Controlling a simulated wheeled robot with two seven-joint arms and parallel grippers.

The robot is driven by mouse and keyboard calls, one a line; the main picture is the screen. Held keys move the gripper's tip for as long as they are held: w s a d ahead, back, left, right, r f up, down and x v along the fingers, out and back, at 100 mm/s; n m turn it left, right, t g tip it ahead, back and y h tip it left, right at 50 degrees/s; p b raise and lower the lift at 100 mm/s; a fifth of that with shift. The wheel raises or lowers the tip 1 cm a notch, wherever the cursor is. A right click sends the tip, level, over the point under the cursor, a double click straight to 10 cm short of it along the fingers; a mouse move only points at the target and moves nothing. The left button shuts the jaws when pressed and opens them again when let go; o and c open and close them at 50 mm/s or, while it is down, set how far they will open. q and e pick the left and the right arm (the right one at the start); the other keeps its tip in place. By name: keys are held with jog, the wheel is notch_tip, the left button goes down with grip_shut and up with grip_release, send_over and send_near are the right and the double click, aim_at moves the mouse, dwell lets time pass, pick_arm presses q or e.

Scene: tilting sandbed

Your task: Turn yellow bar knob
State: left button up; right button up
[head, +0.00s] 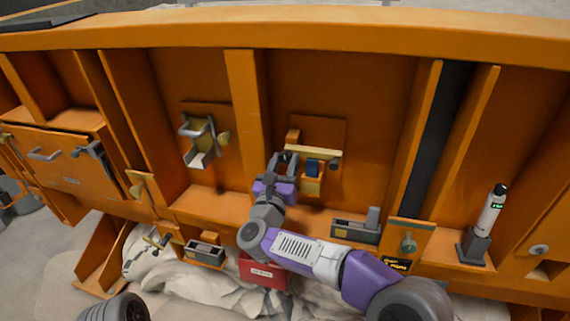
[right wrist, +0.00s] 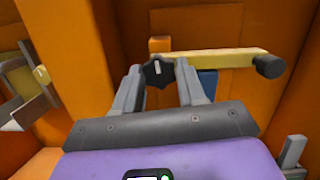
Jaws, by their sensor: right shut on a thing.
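The yellow bar (head: 318,152) lies nearly level on an orange panel in the middle bay in the head view. In the right wrist view the yellow bar (right wrist: 222,57) runs to the right and has a dark round grip (right wrist: 269,66) at its right end. A dark lobed knob (right wrist: 158,72) with a pale mark sits at its left end. My right gripper (head: 284,162) is at this left end. In the right wrist view the two fingers of my right gripper (right wrist: 158,78) are shut on the knob from both sides. My left gripper is not in view.
A blue block (head: 313,169) sits just below the bar. A metal handle bracket (head: 197,140) is on the panel to the left, past an upright orange rib (head: 243,115). A white cylinder (head: 491,212) stands on the ledge at right. A red box (head: 264,272) is below my right arm.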

jog(key=shift+m, duration=0.4)
jog(key=o, duration=0.7)
jog(key=shift+c, duration=0.2)
jog(key=v, duration=0.7)
jog(key=shift+s, duration=0.25)
jog(key=shift+a+f, duration=0.1)
jog(key=shift+a, duration=0.05)
